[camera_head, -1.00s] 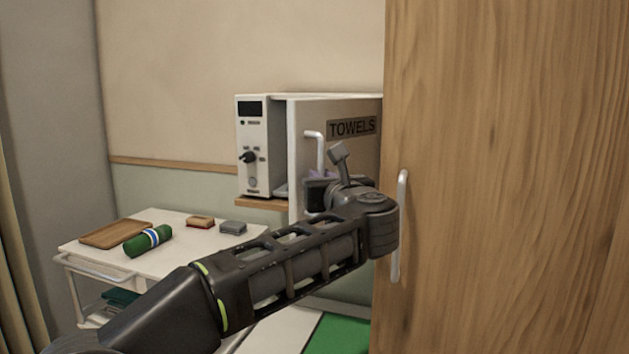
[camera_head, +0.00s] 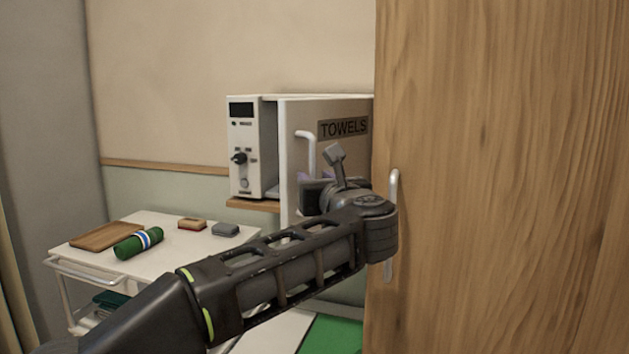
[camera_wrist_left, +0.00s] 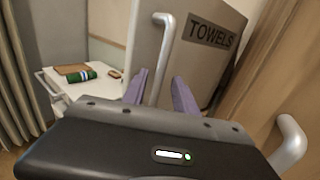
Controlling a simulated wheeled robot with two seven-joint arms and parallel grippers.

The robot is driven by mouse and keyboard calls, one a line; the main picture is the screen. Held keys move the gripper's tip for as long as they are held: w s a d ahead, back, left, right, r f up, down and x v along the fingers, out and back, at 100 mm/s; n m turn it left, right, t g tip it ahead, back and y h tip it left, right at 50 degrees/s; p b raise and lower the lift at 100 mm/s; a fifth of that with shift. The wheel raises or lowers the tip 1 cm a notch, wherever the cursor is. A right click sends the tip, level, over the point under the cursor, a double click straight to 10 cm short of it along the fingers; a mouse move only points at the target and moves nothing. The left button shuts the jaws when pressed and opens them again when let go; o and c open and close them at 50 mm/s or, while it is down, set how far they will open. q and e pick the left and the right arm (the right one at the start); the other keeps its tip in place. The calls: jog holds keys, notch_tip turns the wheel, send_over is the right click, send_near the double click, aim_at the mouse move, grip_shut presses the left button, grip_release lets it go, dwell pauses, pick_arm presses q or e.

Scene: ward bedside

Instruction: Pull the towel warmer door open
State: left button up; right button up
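The towel warmer (camera_head: 243,150) is a white box with a control panel on a wooden shelf. Its door (camera_head: 295,118), labelled TOWELS, stands partly open, swung out from the body, with a gap beside the panel. The pale bar handle (camera_head: 312,148) is on the door's left side; its lower part is hidden by my gripper in the head view. My left gripper (camera_head: 312,178) is at the handle. In the left wrist view its two purple fingers (camera_wrist_left: 160,92) are apart, with the handle (camera_wrist_left: 162,55) showing between them; contact cannot be told. My right gripper is out of view.
A tall wooden panel (camera_head: 500,150) with a metal handle (camera_head: 393,185) stands close on the right, beside my left wrist. At left, a white trolley (camera_head: 180,258) carries a brown tray (camera_head: 100,236), a green roll (camera_head: 130,246) and small items.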

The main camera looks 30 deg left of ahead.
pick_arm(q)
jog(key=b+v, duration=0.1)
jog(key=v, duration=0.5)
dwell(0.4)
